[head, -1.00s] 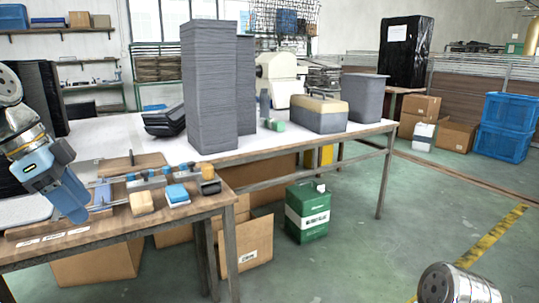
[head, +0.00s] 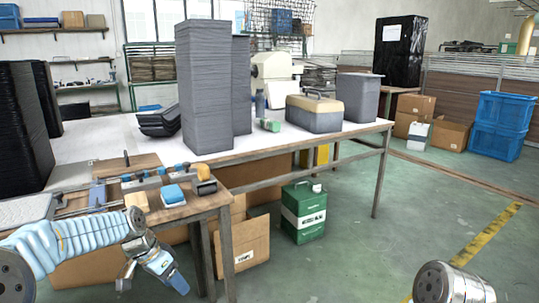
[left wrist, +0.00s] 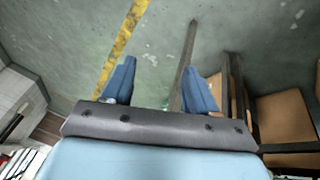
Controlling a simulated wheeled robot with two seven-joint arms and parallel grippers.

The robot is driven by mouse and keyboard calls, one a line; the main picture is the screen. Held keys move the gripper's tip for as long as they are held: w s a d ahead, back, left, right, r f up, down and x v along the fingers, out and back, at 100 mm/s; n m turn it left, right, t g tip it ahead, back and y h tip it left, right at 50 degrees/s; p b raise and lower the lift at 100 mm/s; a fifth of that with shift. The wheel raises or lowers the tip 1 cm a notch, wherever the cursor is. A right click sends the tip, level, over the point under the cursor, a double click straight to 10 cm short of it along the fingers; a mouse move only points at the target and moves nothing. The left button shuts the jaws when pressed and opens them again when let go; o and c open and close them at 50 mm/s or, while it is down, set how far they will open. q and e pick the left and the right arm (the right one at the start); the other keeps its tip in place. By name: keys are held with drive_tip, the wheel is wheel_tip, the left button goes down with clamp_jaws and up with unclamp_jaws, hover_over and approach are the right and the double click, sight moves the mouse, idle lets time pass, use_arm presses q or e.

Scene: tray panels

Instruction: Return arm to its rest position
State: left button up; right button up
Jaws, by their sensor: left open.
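My left gripper (head: 156,272) hangs low in front of the near workbench's front edge in the head view, apart from the bench and pointing down and to the right. In the left wrist view its two blue fingers (left wrist: 159,78) are spread apart with nothing between them, above the green floor. My left forearm, in a pale blue sleeve, crosses the lower left of the head view. A metal part at the head view's lower right seems to be my right arm; its gripper is out of the picture.
The wooden workbench (head: 190,212) carries small tools and a blue block (head: 172,194). Tall grey tray stacks (head: 205,95) stand on the white table behind. A cardboard box (head: 245,245) and a green canister (head: 304,212) stand on the floor. The floor at right is open.

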use_arm(q)
drive_tip(key=s+d+f+n, duration=0.1)
drive_tip(key=s+d+f, duration=0.2)
drive_tip(key=f, duration=0.5)
drive_tip(key=s+d+f+n, duration=0.2)
drive_tip(key=s+d+f, duration=0.15)
drive_tip(key=f, duration=0.35)
drive_tip(key=s+d+f+n, duration=0.1)
drive_tip(key=s+d+f, duration=0.2)
drive_tip(key=f, duration=0.5)
drive_tip(key=s+d+f+n, duration=0.2)
drive_tip(key=s+f, duration=0.2)
drive_tip(key=s, duration=0.3)
drive_tip(key=s+d+f+n+g, duration=0.1)
drive_tip(key=s+d+f+n, duration=0.1)
drive_tip(key=s, duration=0.6)
drive_tip(key=shift+s+d+f, duration=0.3)
drive_tip(key=shift+f, duration=0.6)
drive_tip(key=shift+a, duration=0.1)
